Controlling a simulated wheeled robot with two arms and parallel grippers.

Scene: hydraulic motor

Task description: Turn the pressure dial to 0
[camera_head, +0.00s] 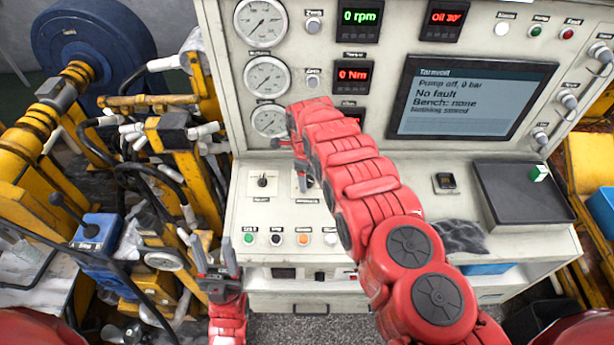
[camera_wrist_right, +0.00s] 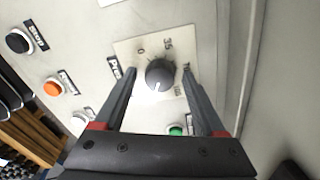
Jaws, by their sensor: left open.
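The pressure dial (camera_wrist_right: 160,74) is a dark round knob on a pale square plate in the right wrist view. Its white mark points down in that picture, away from the printed 0 (camera_wrist_right: 141,50). Its label is partly covered by a finger. My right gripper (camera_wrist_right: 158,74) is open, with one finger on each side of the knob and gaps showing; I cannot tell its depth. In the head view my right gripper (camera_head: 289,164) is over the console, and my red arm mostly hides the dial. My left gripper (camera_head: 214,262) is open and empty before the console's front left.
A second knob (camera_head: 262,181) sits left of the hidden dial. A row of coloured buttons (camera_head: 276,239) lies below. A screen (camera_head: 472,97) reads pump off, 0 bar. A black tray (camera_head: 520,212) is at right. Yellow frames and hoses (camera_head: 150,150) crowd the left.

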